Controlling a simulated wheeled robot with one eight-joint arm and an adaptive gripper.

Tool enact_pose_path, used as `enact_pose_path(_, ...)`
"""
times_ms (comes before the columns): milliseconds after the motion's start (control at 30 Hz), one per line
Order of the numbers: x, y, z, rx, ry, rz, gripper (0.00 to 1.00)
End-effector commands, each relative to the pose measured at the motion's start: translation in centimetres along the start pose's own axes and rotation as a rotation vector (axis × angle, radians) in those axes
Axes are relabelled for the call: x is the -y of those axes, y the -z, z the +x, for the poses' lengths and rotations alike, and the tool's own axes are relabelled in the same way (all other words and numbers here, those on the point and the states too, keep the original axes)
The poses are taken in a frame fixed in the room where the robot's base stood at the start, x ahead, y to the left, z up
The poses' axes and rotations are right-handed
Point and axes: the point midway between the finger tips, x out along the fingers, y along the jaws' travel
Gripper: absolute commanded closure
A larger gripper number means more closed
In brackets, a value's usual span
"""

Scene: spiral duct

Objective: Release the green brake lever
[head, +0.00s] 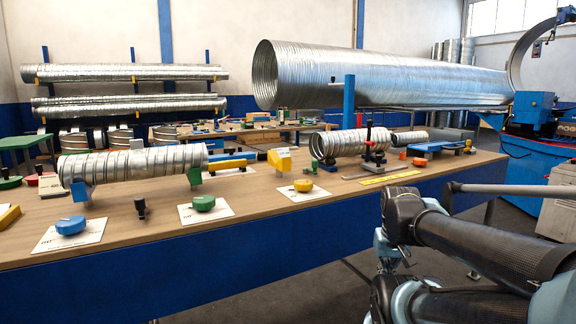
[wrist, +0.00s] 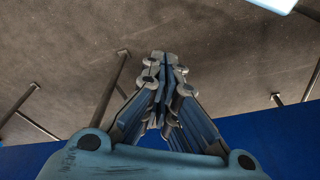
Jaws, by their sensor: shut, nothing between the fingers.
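No green part is plainly a brake lever. A round green knob (head: 203,203) sits on a white card on the bench, in the middle of the head view. A green upright piece (head: 194,177) stands by the right end of the spiral duct (head: 135,163). A green piece (head: 9,182) also shows at the far left edge. My gripper (wrist: 166,60) is shut and empty in the wrist view, with dark floor beyond its tips. In the head view my arm is at the lower right, apart from these green pieces, and the fingertips cannot be made out.
The wooden bench (head: 262,206) has a blue front panel (head: 250,265). A large duct (head: 380,78) hangs behind. Floor is open before the bench.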

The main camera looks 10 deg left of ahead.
Motion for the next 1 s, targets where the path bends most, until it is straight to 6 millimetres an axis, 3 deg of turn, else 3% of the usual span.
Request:
enact_pose_path(367,0.0,0.0,0.0,0.000,0.000,-0.002,1.00)
enact_pose_path(433,0.0,-0.5,-0.8,-0.010,-0.004,-0.018,1.00)
enact_pose_path(533,0.0,0.5,-1.8,-0.005,-0.020,-0.087,1.00)
enact_pose_path(667,0.3,3.3,-4.2,0.011,-0.061,-0.271,1.00)
enact_pose_path(1000,2.8,13.6,-11.0,0.077,-0.213,-0.884,1.00)
